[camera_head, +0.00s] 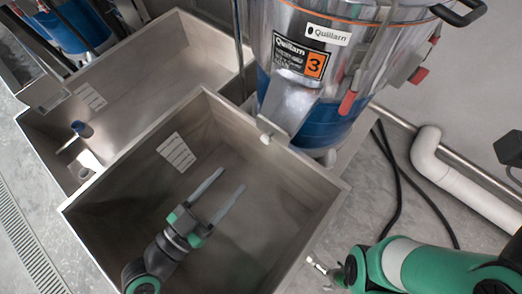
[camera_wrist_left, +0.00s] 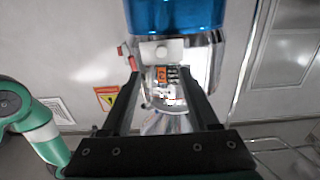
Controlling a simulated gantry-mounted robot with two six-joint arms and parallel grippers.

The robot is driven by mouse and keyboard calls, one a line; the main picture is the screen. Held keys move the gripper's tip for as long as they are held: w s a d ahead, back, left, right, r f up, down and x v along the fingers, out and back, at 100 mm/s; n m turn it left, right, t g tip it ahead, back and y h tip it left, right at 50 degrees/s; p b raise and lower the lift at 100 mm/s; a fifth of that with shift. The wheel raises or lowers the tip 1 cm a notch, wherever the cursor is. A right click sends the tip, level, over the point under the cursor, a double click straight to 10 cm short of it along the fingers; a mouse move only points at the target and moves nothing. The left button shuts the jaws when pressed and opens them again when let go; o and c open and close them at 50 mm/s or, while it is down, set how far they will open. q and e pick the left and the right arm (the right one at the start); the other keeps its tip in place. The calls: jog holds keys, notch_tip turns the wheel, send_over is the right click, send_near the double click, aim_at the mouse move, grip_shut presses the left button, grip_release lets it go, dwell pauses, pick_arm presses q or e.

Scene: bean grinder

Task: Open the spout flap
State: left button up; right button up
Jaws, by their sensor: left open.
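The grinder (camera_head: 345,45) is a shiny metal drum with a blue lower band, standing behind the near bin. Its metal spout (camera_head: 288,103) slopes down over the bin's back edge. A small pale knob (camera_head: 265,139) is at the spout's lower end, where the flap appears to be closed. In the left wrist view a pale flap with a knob (camera_wrist_left: 162,50) shows beyond my fingertips. My left gripper (camera_head: 232,178) is open and empty over the near bin, below and in front of the spout, apart from it.
The near bin (camera_head: 325,190) has an open top and raised walls around my left gripper. Another bin (camera_head: 210,45) adjoins it at the back left. Red-tipped latches (camera_head: 348,102), a white pipe (camera_head: 465,185) and black cables (camera_head: 400,190) are to the right. My green right arm (camera_head: 425,265) is at lower right.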

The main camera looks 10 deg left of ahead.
aim_at(264, 141)
pick_arm(q)
jog(key=p+x, duration=0.1)
jog(key=x, duration=1)
jog(key=shift+w+r, duration=0.15)
jog(key=shift+w, duration=0.15)
grip_shut()
